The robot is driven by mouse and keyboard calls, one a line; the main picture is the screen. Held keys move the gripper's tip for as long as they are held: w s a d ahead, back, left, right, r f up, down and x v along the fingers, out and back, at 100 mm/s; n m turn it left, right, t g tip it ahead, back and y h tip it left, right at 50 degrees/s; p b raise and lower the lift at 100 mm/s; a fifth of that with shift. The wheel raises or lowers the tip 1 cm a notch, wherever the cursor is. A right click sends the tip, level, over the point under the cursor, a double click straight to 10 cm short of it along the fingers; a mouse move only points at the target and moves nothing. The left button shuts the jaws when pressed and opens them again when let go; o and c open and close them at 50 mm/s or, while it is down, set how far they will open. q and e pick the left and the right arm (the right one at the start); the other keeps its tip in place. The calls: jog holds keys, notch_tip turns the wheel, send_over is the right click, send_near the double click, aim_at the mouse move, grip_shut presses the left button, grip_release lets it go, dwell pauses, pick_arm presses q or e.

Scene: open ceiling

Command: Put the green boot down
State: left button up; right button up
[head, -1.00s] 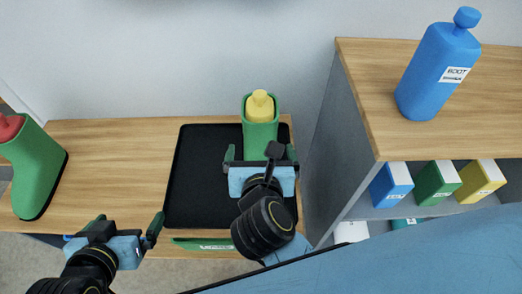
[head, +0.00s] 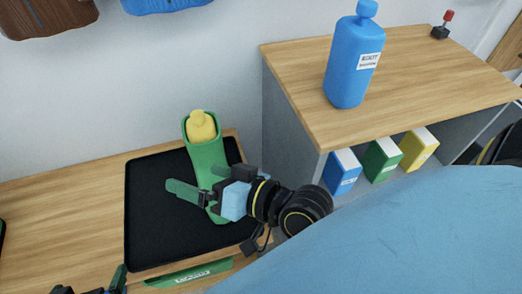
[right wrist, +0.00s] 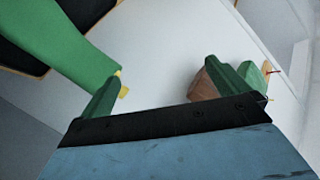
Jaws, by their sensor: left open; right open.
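The green boot (head: 207,160) with a yellow bottle-like piece (head: 202,127) in its top stands on the black tray (head: 150,215), near the tray's right side. My right gripper (head: 203,187) is open in front of the boot, and its fingers and wrist hide part of the boot's lower half. In the right wrist view the boot (right wrist: 60,40) lies at the upper left, outside the open gap between the fingers (right wrist: 172,88). Contact cannot be told. My left gripper (head: 92,288) shows only partly at the bottom edge, open and away from the boot.
A tall blue bottle (head: 352,65) stands on the higher wooden counter (head: 430,85) to the right. Blue, green and yellow boxes (head: 382,160) sit on the shelf below. A brown item (head: 45,15) is at the top left. The wooden table (head: 60,220) left of the tray is clear.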

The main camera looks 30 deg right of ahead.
jog(key=s+d+f+n+g+h, duration=0.3)
jog(key=d+f+h, duration=0.3)
jog(key=d+f, duration=0.2)
jog(key=shift+d+f+n+g, duration=0.25)
jog(key=shift+d+n+g, duration=0.15)
jog(key=shift+d+g, duration=0.5)
